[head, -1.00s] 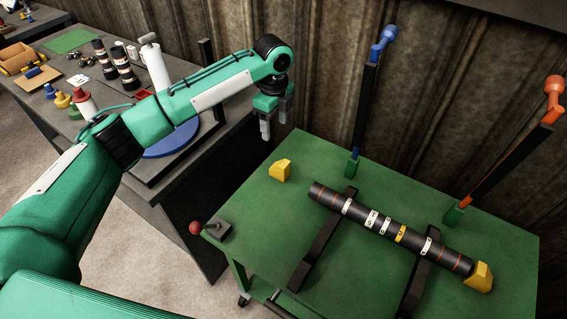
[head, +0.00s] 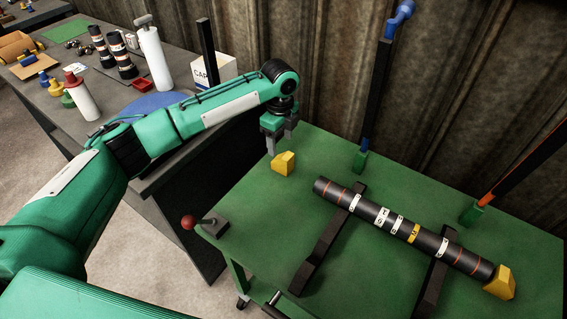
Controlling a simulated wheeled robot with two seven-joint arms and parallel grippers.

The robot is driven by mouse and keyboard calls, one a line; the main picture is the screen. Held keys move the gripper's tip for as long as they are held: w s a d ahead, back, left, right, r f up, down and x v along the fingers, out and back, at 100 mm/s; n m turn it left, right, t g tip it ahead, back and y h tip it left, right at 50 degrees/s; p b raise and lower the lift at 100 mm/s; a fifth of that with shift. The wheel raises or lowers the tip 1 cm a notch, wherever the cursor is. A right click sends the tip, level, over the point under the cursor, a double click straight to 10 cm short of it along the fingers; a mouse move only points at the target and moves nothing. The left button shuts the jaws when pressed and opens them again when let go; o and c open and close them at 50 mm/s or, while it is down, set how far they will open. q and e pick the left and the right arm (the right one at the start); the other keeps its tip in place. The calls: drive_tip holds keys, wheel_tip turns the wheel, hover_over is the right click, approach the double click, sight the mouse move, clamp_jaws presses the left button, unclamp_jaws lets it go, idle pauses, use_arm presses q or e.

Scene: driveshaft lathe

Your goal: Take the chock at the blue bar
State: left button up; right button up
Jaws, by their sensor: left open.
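A yellow chock (head: 284,162) sits on the green cart top near its far left, on the side of the blue bar (head: 383,85). The blue bar stands upright at the cart's back edge, dark with a blue top and a green foot. My left gripper (head: 279,143) is open, pointing down just above and behind the chock; whether it touches cannot be told. A second yellow chock (head: 499,283) lies against the right end of the black shaft (head: 400,227). My right gripper is not in view.
The shaft rests across two dark supports (head: 331,240) on the green cart (head: 265,215). A red-knobbed lever (head: 206,222) is at the cart's left corner. An orange bar (head: 520,170) leans at right. A grey bench (head: 120,110) with bottles and a white box (head: 212,72) is left.

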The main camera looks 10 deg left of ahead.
sight(282, 155)
use_arm(q)
wheel_tip(282, 155, down, 4)
drive_tip(key=shift+r, duration=0.2)
drive_tip(key=f, duration=0.4)
drive_tip(key=shift+s+d+f+p, duration=0.1)
drive_tip(key=shift+d+f+p, duration=0.1)
drive_tip(key=shift+d+p, duration=0.1)
drive_tip(key=shift+f, duration=0.2)
drive_tip(key=c, duration=1.2)
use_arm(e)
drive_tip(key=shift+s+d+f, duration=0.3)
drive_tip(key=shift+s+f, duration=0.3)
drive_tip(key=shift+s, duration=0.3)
use_arm(q)
drive_tip(key=shift+o, duration=0.2)
drive_tip(key=shift+r, duration=0.1)
